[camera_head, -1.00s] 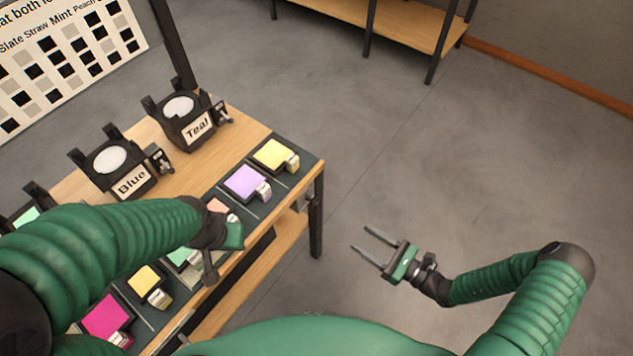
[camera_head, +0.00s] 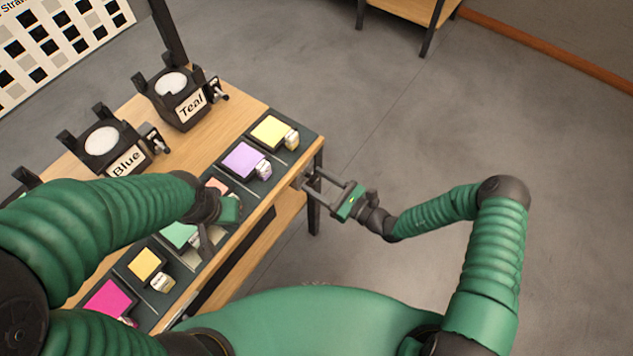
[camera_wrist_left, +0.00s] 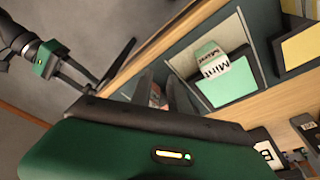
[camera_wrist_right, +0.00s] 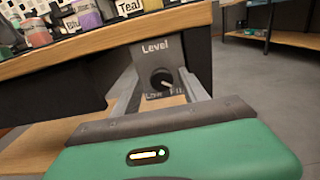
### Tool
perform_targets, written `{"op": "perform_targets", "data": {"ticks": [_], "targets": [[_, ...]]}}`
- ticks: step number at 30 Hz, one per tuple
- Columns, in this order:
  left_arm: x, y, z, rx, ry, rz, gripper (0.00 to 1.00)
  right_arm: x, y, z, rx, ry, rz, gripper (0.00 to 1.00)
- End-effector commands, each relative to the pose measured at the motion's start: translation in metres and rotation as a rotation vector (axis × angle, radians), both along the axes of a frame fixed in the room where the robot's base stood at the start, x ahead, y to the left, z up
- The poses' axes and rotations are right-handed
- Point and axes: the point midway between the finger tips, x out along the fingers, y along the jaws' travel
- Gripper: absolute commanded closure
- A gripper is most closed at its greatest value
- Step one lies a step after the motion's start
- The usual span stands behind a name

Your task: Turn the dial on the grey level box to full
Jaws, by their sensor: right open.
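The grey level box (camera_wrist_right: 155,52), marked "Level", hangs under the table's edge in the right wrist view. Its round black dial (camera_wrist_right: 161,79) faces my right gripper (camera_wrist_right: 159,92). The dial has a pale mark whose direction is hard to read; the small print below is partly hidden. My right gripper is open, its fingers either side of the dial in that view; contact cannot be told. In the head view, the right gripper (camera_head: 312,190) is at the table's right end. My left gripper (camera_head: 206,238) is low over the row of coloured tiles, fingertips largely hidden.
The wooden table (camera_head: 110,210) bears coloured tiles with labelled blocks, including a purple tile (camera_head: 243,158) and a yellow tile (camera_head: 270,130). A chart (camera_head: 50,45) stands at far left. Floor right of the table is clear.

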Motion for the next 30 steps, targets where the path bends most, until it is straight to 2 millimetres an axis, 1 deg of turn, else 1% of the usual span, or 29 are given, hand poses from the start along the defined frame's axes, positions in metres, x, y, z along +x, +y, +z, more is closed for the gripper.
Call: {"op": "perform_targets", "data": {"ticks": [8,18,20,24,30], "targets": [[0.0001,-0.0004,-0.0001,0.0,0.0,-0.001,0.78,0.0017,0.0025,0.0,-0.002,0.0,-0.001,0.48],[0.0001,-0.0002,-0.0001,0.0,0.0,-0.001,0.78,0.0015,0.0026,0.0,-0.001,0.0,0.0,0.93],[0.0,-0.0002,-0.0001,0.0,0.0,-0.001,0.78,0.0014,0.0027,0.0,-0.001,0.0,0.0,1.0],[0.0,-0.0003,0.0011,0.0,0.0,-0.001,0.78,0.0013,0.0024,0.0006,0.006,0.01,-0.001,1.0],[0.0001,-0.0002,0.0069,0.0,0.0,-0.001,0.78,0.0015,0.0017,0.0005,0.079,0.111,-0.004,1.0]]}}
